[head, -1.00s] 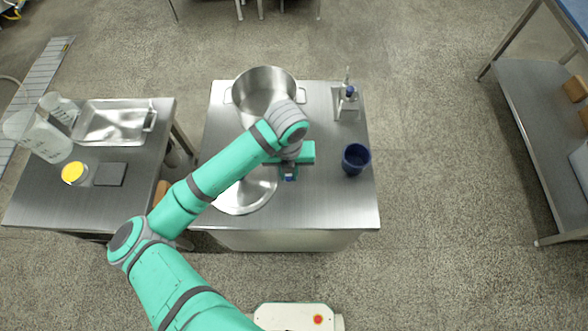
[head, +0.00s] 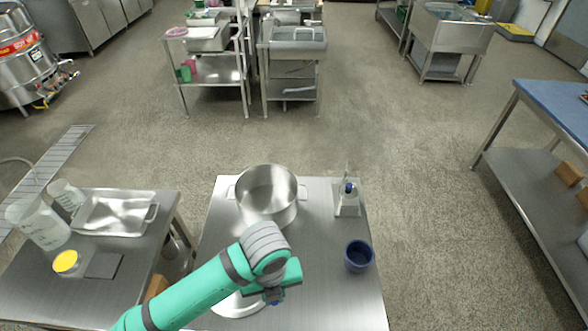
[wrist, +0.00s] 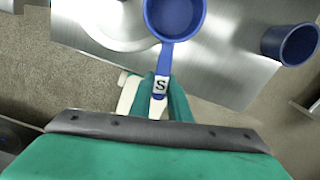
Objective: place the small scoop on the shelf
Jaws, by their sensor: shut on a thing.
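The small scoop (wrist: 174,17) is blue, with a round bowl and a handle bearing a white label marked "S". My gripper (wrist: 161,92) is shut on the labelled end of its handle, with the bowl pointing away from the gripper. In the head view my gripper (head: 273,296) is over the steel table, and the scoop is mostly hidden by my arm. Two shelf candidates show: the lower shelf (head: 222,70) of a steel rack at the back, and a steel lower shelf (head: 530,165) under a blue-topped table at the right. I cannot tell which is meant.
A left table holds a tray (head: 113,212), jugs and a yellow-lidded jar (head: 67,262). Open floor (head: 400,140) lies between the tables and the back.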

